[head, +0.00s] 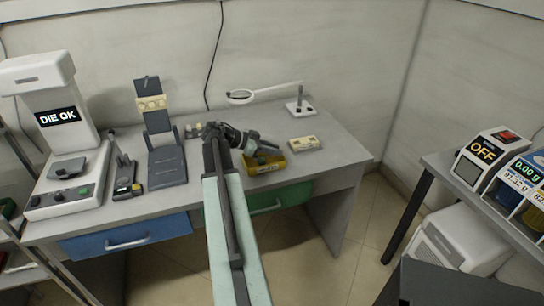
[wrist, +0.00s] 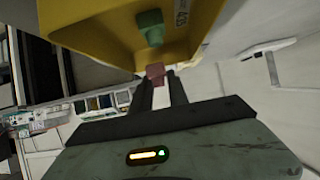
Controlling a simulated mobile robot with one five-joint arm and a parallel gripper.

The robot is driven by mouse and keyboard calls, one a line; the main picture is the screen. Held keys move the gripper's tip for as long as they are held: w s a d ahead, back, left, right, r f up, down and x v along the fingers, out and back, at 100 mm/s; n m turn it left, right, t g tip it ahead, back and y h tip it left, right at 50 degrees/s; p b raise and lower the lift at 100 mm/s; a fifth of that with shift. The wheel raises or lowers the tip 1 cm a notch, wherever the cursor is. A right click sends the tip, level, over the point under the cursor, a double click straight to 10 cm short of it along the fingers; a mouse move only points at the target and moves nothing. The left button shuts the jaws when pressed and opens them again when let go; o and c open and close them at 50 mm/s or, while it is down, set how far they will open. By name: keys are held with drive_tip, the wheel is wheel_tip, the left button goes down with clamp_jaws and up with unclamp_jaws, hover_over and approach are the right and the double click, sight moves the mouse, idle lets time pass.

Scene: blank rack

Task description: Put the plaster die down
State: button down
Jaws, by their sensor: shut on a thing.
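My gripper (head: 258,147) reaches over the desk, at the yellow bin, in the head view. In the wrist view, my gripper (wrist: 160,88) is shut on a small dull pink block (wrist: 155,71), which I take to be the plaster die. The block sits between the fingertips, by the rim of the yellow bin (wrist: 95,30); I cannot tell whether it touches the bin. A green piece (wrist: 150,27) shows inside the bin. In the head view the yellow bin (head: 266,167) stands on the desk, partly behind my gripper, and the die cannot be made out.
A cream box (head: 304,143) lies right of the bin. A magnifier lamp (head: 300,106) stands behind. A machine reading "DIE OK" (head: 58,118), a small device (head: 124,182) and a dark stand (head: 166,166) are left. The desk's right end (head: 338,158) is clear.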

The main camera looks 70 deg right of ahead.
sight(281, 158)
drive_tip(key=f+b, duration=0.4)
drive_tip(key=shift+d, duration=0.35)
drive_tip(key=shift+w+a+r, duration=0.1)
drive_tip(key=shift+w+r, duration=0.05)
drive_tip(key=shift+w, duration=0.1)
drive_tip(key=shift+f, duration=0.2)
drive_tip(key=c, duration=1.3)
unclamp_jaws()
drive_tip(key=shift+r, duration=0.1)
drive_tip(key=shift+s, duration=0.1)
drive_tip(key=shift+r+p, duration=0.35)
drive_tip(key=shift+p, duration=0.1)
drive_tip(key=p+v, duration=0.5)
drive_tip(key=v, duration=0.5)
drive_tip(key=shift+w+a+r, duration=0.2)
drive_tip(key=shift+w+a, duration=0.05)
drive_tip(key=shift+w, duration=0.05)
drive_tip(key=shift+w+a+r, duration=0.1)
drive_tip(key=shift+w+a, duration=0.2)
drive_tip(key=shift+w, duration=0.05)
